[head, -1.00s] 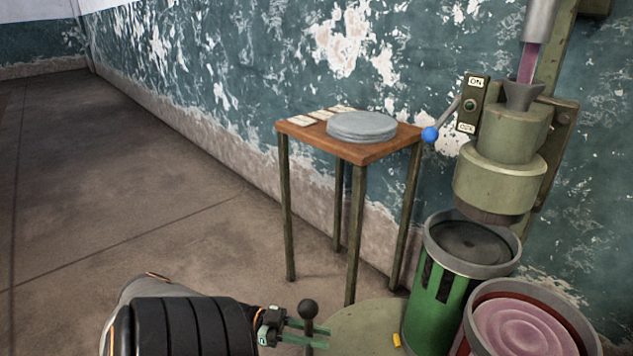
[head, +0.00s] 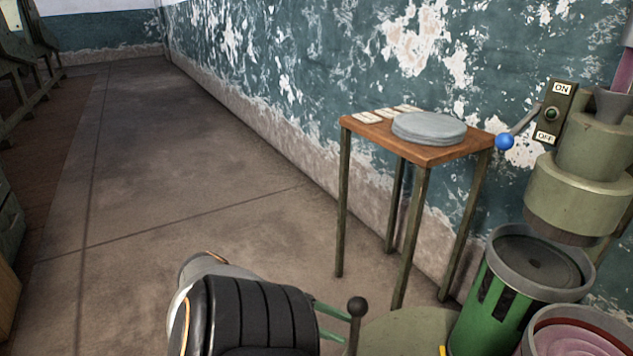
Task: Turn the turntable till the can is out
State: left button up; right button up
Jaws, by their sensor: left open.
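The turntable (head: 405,332) is a pale olive disc at the bottom of the head view, cut off by the lower edge. A dark post with a ball knob (head: 357,307) stands at its left rim. A green can (head: 489,312) with dark slots and a grey rim stands on the right, under the olive machine. A red can with pink contents (head: 577,338) is partly cut off at the lower right. My left gripper (head: 342,325) is open, its green fingers at the post below the ball. My forearm hides the gripper body. My right gripper is out of view.
A wooden table (head: 437,156) with grey discs (head: 429,128) and cards stands against the peeling wall. The machine (head: 578,185) has an ON/OFF plate (head: 551,112) and a blue-knobbed lever (head: 504,142). Open floor lies to the left.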

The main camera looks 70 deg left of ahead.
pick_arm(q)
jog(key=b+v, duration=0.2)
jog(key=v, duration=0.5)
